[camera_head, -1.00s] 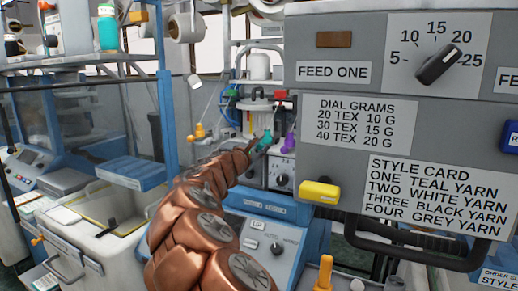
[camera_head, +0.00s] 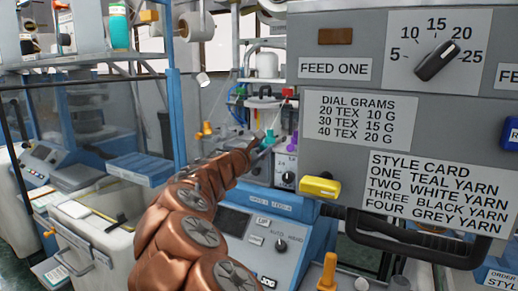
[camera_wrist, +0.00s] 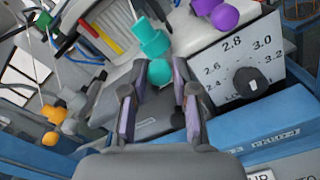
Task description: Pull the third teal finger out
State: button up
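A teal finger (camera_wrist: 150,36) with a round end shows in the wrist view, just ahead of and between my gripper's tips. My gripper (camera_wrist: 157,95) is open, one finger on each side of the space below the teal ball. I see no clear contact. In the head view the teal finger (camera_head: 268,140) is small and close to the tip of my copper-coloured arm, and my gripper (camera_head: 257,143) partly hides that area. A purple finger (camera_wrist: 222,14) is to its right, and an orange-yellow finger (camera_wrist: 53,114) is to the left.
A dial plate (camera_wrist: 255,62) with a black knob stands right of the teal finger. A large grey panel (camera_head: 340,140) with labels and a yellow knob (camera_head: 320,187) fills the right.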

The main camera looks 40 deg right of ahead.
jog(key=shift+o, duration=0.8)
jog(key=shift+a, duration=0.1)
jog(key=shift+o, duration=1.1)
jog(key=v, duration=1.2)
jog(key=shift+s, duration=0.15)
